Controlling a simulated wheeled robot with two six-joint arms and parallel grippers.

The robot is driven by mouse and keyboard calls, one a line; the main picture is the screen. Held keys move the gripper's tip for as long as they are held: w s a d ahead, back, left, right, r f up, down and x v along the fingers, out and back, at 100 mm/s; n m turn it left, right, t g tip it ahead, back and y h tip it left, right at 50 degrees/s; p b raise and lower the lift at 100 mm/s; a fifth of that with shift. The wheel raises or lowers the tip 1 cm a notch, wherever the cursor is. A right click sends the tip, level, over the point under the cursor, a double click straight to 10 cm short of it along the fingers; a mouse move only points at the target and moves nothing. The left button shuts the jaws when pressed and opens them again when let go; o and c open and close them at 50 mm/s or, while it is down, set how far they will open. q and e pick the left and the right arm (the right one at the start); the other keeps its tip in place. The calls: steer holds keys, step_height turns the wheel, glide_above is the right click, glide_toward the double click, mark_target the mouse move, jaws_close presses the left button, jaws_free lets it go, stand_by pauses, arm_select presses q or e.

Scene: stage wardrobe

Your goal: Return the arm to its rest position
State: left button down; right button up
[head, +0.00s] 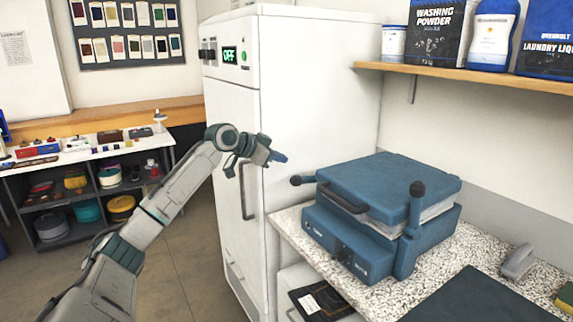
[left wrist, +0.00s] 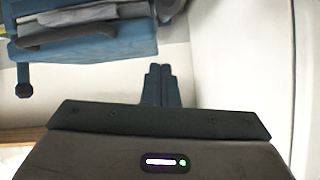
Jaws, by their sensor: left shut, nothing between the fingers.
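My left arm comes in from the lower left in the head view. Its gripper (head: 279,157) is in the air in front of the tall white cabinet (head: 315,120), above and left of the blue press. In the left wrist view, the two blue fingers (left wrist: 161,72) lie side by side, shut, with nothing between them. My right gripper is in neither view. The cabinet has a lit green display reading OFF and a vertical grey door handle (head: 246,190), just below the left gripper.
A blue press (head: 385,185) stands on a speckled counter (head: 455,245) at the right. A wooden shelf (head: 470,78) above it holds laundry products. A low shelf unit (head: 85,205) with several items stands at the left. The floor (head: 190,255) between is clear.

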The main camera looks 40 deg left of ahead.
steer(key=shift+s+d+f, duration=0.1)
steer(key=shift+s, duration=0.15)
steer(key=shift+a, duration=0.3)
